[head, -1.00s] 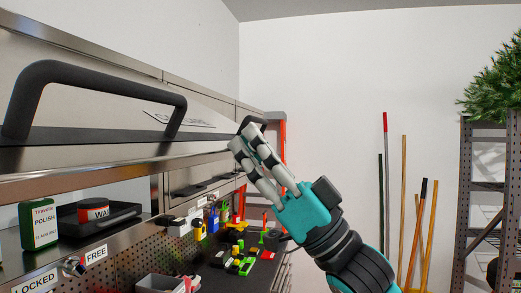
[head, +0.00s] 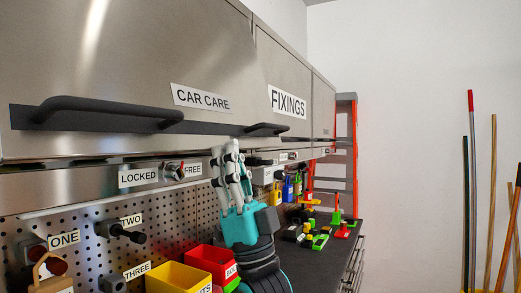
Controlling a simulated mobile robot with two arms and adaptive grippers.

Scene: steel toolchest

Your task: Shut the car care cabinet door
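The car care cabinet door (head: 130,60) is a steel panel with a CAR CARE label (head: 201,97) and a long black handle (head: 110,108). It hangs down over its opening and looks about in line with the fixings door (head: 288,70) beside it. The inside of the cabinet is hidden. My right gripper (head: 226,150) points up just below the door's lower right part, in front of the perforated panel. Its pale fingers stand close together and hold nothing that shows; their gap is unclear. My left gripper is out of view.
A lock knob (head: 173,168) sits between the LOCKED and FREE labels under the door. Yellow (head: 172,280) and red (head: 211,261) bins stand close to my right wrist. Small coloured items lie on the dark worktop. Long-handled tools lean on the wall at right.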

